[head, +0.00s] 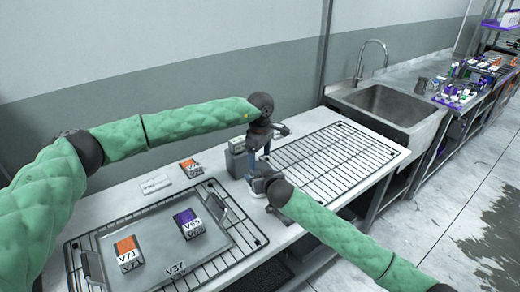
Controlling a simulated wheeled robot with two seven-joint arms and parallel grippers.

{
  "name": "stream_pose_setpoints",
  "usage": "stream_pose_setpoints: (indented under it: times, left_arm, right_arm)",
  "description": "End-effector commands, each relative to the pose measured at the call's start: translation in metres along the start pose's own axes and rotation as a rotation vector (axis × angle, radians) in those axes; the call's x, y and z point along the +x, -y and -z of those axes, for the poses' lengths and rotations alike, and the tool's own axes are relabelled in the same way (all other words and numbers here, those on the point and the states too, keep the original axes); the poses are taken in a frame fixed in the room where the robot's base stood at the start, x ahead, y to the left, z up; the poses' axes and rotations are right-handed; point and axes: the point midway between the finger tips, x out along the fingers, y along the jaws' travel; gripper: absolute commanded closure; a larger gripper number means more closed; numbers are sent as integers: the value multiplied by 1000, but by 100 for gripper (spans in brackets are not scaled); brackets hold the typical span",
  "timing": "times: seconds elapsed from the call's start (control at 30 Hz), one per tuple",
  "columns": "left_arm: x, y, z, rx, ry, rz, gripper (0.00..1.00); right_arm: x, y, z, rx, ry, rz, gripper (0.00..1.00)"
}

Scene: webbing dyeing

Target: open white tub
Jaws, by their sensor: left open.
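A small whitish object (251,187), which looks like the white tub, is on the worktop at the middle, largely hidden by my grippers. I cannot make out its lid. My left gripper (257,163) points down just above it, open, with dark blue fingers. My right gripper (259,183) comes in from the lower right at worktop height, right beside the whitish object. Its fingers are too small and covered to tell whether they hold it.
A grey-green box (236,160) stands close left of my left gripper. A metal tray (200,262) with labelled boxes lies on a black rack at front left. An orange-labelled box (190,168) and white cards (155,184) lie behind it. An empty wire rack (340,158) and sink (385,104) are right.

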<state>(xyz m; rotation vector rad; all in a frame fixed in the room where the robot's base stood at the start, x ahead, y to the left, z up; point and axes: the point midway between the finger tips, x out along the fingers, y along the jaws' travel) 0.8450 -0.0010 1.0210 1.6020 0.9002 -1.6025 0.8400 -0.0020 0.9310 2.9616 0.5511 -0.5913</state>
Motion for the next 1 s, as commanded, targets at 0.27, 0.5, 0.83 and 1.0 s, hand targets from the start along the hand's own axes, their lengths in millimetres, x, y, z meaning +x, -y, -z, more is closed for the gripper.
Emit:
stream_pose_setpoints:
  times: [0.27,0.5,0.83,1.0]
  left_arm:
    - [32,0,0,-1,0,0,22]
    - [36,0,0,0,0,-1,22]
    - [36,0,0,0,0,-1,25]
    - [36,0,0,0,0,0,9]
  right_arm:
    - [0,0,2,0,-2,0,88]
    - [0,0,2,0,-2,0,88]
    - [0,0,2,0,-2,1,88]
    - [0,0,2,0,-2,0,88]
